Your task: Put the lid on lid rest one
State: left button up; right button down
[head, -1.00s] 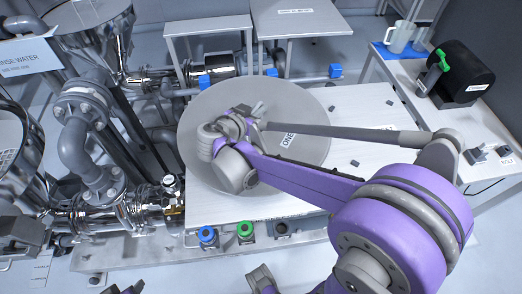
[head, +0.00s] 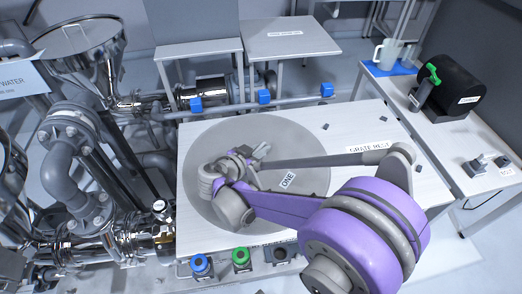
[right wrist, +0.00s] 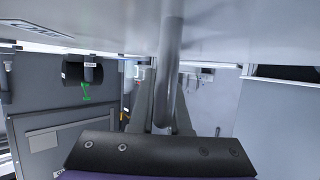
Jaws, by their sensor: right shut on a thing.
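The lid is a large round grey disc (head: 305,155) over the left part of the white table in the head view. A label reading "ONE" (head: 288,180) shows on or beside it, to the right of its middle. My right gripper (head: 262,152) is over the middle of the disc. In the right wrist view its fingers (right wrist: 163,118) are shut on the lid's grey bar handle (right wrist: 171,75), with the pale lid surface (right wrist: 225,28) across the top. No separate lid rest shows; the disc covers that area. I cannot tell whether the disc touches the table. My left gripper is out of view.
The white table (head: 370,125) has a "GRATE REST" label and bare room at right. Blue clips (head: 264,97) line a rail behind it. Blue (head: 201,265) and green (head: 241,258) fittings sit at its front. Steel pipes and a hopper (head: 80,35) stand at left.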

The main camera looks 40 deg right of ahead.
jog(key=shift+f, duration=0.25)
jog(key=c, duration=1.3)
grip_release()
jog(key=shift+f, duration=0.1)
jog(key=o, duration=0.4)
jog(key=shift+r, duration=0.25)
jog(key=p+v, duration=0.1)
jog(key=v, duration=1.1)
jog(key=shift+f, duration=0.2)
jog(key=shift+s+p, duration=0.1)
jog(key=shift+p, duration=0.2)
